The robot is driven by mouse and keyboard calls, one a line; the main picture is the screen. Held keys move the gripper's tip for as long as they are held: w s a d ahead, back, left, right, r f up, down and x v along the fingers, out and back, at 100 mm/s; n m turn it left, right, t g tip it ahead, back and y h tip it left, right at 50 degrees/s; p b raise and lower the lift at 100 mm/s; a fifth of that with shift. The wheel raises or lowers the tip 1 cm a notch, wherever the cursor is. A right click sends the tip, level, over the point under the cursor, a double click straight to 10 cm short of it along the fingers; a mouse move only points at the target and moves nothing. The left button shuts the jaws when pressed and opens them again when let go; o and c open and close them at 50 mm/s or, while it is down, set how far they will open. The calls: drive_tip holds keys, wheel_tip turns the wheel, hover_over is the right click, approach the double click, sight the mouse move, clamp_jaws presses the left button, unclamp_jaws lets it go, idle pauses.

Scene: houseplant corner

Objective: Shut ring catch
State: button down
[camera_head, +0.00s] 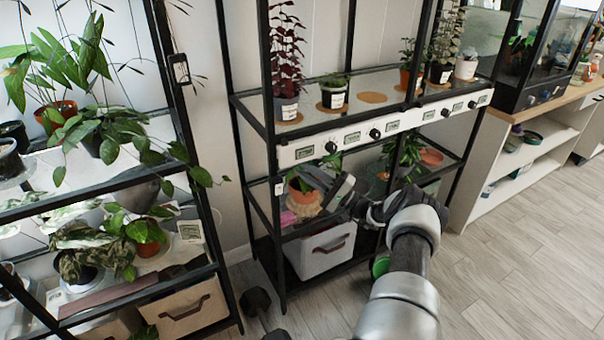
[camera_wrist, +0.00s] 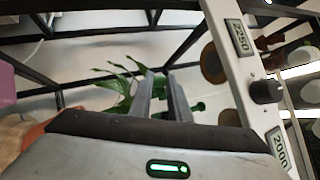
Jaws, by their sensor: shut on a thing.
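My gripper (camera_wrist: 166,76) reaches in below the white front panel of the middle rack. In the head view my gripper (camera_head: 338,192) is beside a potted plant on the lower shelf. Its two grey fingers are close together in the wrist view. A small dark green part (camera_wrist: 198,106) with a rounded end shows at the fingers, and they are shut on it. Most of this part is hidden by the fingers and the gripper body. I cannot make out a ring shape or tell how the catch stands.
The white panel (camera_head: 375,134) with black knobs and labels runs just above my gripper. A terracotta pot (camera_head: 303,194) stands close by on the lower shelf. A grey bin (camera_head: 322,250) sits below. A plant rack (camera_head: 205,215) stands left. Floor at right (camera_head: 510,270) is clear.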

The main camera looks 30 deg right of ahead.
drive_tip(key=shift+d+f+n+g+y, duration=0.1)
drive_tip(key=shift+d+n+g+y, duration=0.15)
drive_tip(key=shift+n+g+y, duration=0.4)
drive_tip(key=shift+d+n+g+y, duration=0.2)
drive_tip(key=shift+n+g+y, duration=0.05)
drive_tip(key=shift+g+y, duration=0.35)
drive_tip(key=c, duration=1.6)
unclamp_jaws()
drive_tip(key=shift+c, duration=0.2)
